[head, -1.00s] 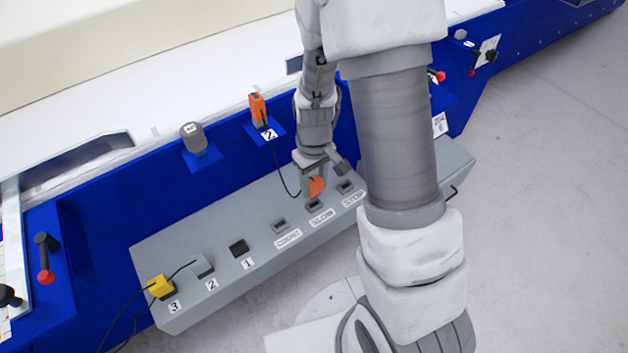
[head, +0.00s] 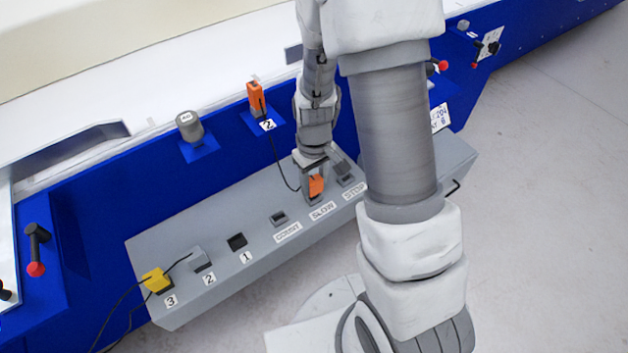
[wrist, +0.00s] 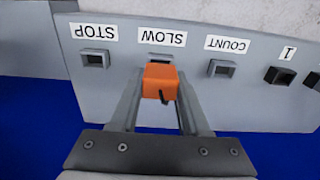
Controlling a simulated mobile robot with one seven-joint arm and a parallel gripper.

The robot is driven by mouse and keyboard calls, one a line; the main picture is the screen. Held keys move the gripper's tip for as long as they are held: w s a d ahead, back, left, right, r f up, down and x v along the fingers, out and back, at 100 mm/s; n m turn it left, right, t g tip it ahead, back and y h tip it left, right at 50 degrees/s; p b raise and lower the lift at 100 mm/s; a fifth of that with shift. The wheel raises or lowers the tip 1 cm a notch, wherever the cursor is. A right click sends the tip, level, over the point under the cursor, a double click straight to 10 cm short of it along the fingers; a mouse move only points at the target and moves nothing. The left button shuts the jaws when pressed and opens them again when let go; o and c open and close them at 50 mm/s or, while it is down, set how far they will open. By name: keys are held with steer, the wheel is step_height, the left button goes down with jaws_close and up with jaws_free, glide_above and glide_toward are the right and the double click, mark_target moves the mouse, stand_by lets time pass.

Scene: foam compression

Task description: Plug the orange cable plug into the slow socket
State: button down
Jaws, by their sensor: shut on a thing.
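The orange cable plug (head: 316,185) is between the fingers of my gripper (head: 313,190), which is shut on it. In the wrist view the plug (wrist: 160,82) sits between both fingers (wrist: 158,95), right at the slow socket (wrist: 159,56), whose upper rim shows above it. The SLOW label (head: 322,211) is just in front of the plug in the head view. The plug hides most of the socket, so I cannot tell whether it is inserted or just above it. A dark cable (head: 280,170) runs from the plug up to the left.
The grey panel also holds the stop socket (wrist: 95,59), the count socket (head: 278,218), socket 1 (head: 237,241) and socket 2 (head: 202,261). A yellow plug (head: 156,280) is at socket 3. Another orange block (head: 255,97) stands on the blue frame, with a grey knob (head: 189,127) to its left.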

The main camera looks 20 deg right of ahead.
mark_target(314, 180)
steer(key=shift+f+b, duration=0.7)
steer(key=shift+f, duration=0.3)
stand_by(0.4)
steer(key=shift+c, duration=1.5)
jaws_free()
steer(key=shift+r, duration=0.2)
steer(key=shift+r+p, duration=2.5)
steer(key=shift+r, duration=0.35)
